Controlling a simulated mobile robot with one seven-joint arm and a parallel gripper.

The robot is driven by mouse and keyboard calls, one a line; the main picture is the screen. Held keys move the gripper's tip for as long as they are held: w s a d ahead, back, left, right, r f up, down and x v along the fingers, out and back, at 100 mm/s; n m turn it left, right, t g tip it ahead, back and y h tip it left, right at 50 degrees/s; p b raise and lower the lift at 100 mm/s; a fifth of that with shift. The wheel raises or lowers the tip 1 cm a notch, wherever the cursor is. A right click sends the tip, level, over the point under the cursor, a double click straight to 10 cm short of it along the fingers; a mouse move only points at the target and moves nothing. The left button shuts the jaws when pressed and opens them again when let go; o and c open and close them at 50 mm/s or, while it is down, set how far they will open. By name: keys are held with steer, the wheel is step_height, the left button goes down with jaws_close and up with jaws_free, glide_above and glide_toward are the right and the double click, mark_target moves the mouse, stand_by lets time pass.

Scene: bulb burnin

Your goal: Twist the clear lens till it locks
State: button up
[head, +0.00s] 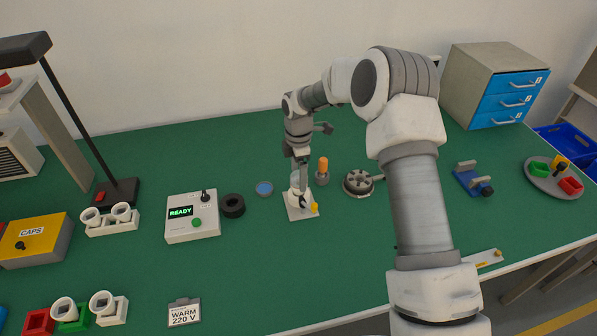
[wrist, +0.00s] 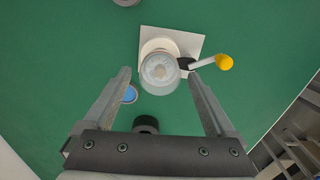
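The clear lens (wrist: 160,71) is a round, see-through cap on a white fixture with a pale square plate (wrist: 193,42); in the head view the plate (head: 302,214) lies on the green bench. A lever with a yellow knob (wrist: 224,62) sticks out to the right of the fixture; the knob also shows in the head view (head: 314,207). My gripper (wrist: 159,76) is open and points down over the fixture. Its fingertips stand left and right of the lens, with a gap visible on each side. In the head view my gripper (head: 301,172) partly hides the lens.
An orange-topped cylinder (head: 322,165) stands close right of the fixture, and a round grey part (head: 358,184) lies farther right. A blue disc (head: 264,188), a black ring (head: 233,206) and a box reading READY (head: 192,228) are at left. The bench in front is mostly clear.

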steer(key=c, duration=1.2)
steer(key=shift+o, duration=0.2)
steer(key=shift+m+b, duration=0.45)
steer(key=shift+m, duration=1.05)
steer(key=shift+f+m+b, duration=0.1)
steer(key=shift+m+b, duration=0.25)
steer(key=shift+m, duration=0.65)
steer(key=o, duration=1.4)
steer(key=shift+c, duration=0.2)
